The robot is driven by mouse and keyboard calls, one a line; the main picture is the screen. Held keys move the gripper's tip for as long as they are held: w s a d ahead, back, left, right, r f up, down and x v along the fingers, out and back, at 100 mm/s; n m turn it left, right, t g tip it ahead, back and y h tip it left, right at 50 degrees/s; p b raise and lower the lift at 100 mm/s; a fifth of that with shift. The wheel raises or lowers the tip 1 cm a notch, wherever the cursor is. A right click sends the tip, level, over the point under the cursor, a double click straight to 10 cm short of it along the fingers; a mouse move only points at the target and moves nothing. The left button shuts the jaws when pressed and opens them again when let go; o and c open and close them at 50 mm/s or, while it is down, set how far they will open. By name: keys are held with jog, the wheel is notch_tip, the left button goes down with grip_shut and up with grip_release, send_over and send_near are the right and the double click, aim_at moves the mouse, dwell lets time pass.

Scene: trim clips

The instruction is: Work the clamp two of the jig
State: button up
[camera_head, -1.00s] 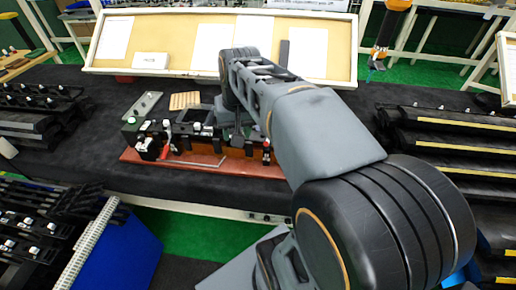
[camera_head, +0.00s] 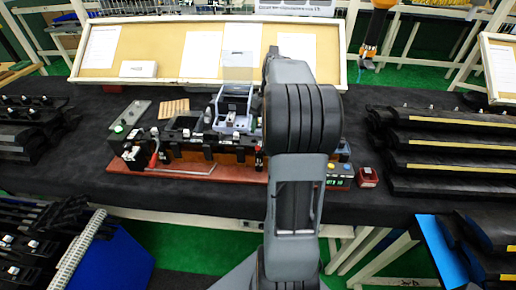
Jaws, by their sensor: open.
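The jig is a long dark assembly on a red-brown base (camera_head: 125,166) at the table's front edge. A row of dark clamps with pale tips runs along it. A red-handled clamp (camera_head: 154,156) stands at its left end, and a red-marked one (camera_head: 259,158) is close beside my arm. I cannot tell which is clamp two. A grey frame-like piece (camera_head: 232,122) with a clear upright panel rises from the middle of the jig. My arm stands in front of the jig's right part and hides some of it. My gripper does not show; my arm seems to cover it.
A green-lit button box (camera_head: 119,130) is at the jig's left end. A small red box (camera_head: 368,178) sits right of the jig. Dark stepped racks (camera_head: 450,150) fill the right side. A framed board (camera_head: 185,72) stands behind. Bare dark cloth (camera_head: 85,150) lies left of the jig.

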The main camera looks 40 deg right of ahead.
aim_at(258, 148)
jog(key=x, duration=0.6)
jog(key=shift+a+f, duration=0.2)
jog(key=shift+f, duration=0.15)
jog(key=shift+c, duration=0.2)
grip_shut()
